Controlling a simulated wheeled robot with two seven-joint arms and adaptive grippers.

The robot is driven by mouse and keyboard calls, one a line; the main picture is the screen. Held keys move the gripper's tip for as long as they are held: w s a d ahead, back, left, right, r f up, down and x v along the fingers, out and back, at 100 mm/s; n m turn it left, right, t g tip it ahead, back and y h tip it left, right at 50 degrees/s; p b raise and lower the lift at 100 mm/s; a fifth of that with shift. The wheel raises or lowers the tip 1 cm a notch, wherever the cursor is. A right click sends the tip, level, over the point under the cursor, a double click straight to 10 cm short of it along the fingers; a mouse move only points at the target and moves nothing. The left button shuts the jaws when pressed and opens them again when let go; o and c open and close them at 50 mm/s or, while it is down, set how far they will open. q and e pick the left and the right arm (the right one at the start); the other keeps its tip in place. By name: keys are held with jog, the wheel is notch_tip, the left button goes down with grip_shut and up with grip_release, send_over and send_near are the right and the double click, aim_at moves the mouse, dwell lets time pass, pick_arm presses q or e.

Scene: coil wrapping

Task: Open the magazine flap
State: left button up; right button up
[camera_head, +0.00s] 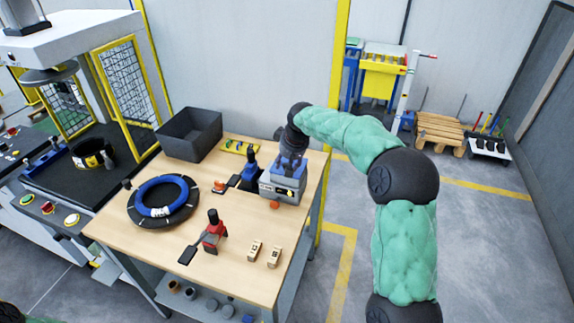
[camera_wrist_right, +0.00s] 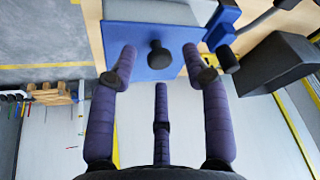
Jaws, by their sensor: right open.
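The magazine is a grey and blue box (camera_head: 281,188) near the right edge of the wooden table. In the right wrist view its blue flap (camera_wrist_right: 143,35) fills the top middle, with a dark round knob (camera_wrist_right: 159,54) on it. My right gripper (camera_wrist_right: 160,66) is open, with its purple fingers spread around the knob and nothing visibly clamped. In the head view my right gripper (camera_head: 292,160) is over the back of the magazine and hides part of it. Whether the fingers touch the flap, I cannot tell. My left gripper is not in view.
On the table (camera_head: 150,236) are a dark bin (camera_head: 190,134), a black ring with a blue coil (camera_head: 163,199), a red tool (camera_head: 213,232) and two small wooden blocks (camera_head: 264,254). A machine with a yellow-framed guard stands left. Open floor lies right of the table.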

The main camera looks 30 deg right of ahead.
jog(key=shift+w+f, duration=0.15)
jog(key=shift+f, duration=0.25)
grip_shut()
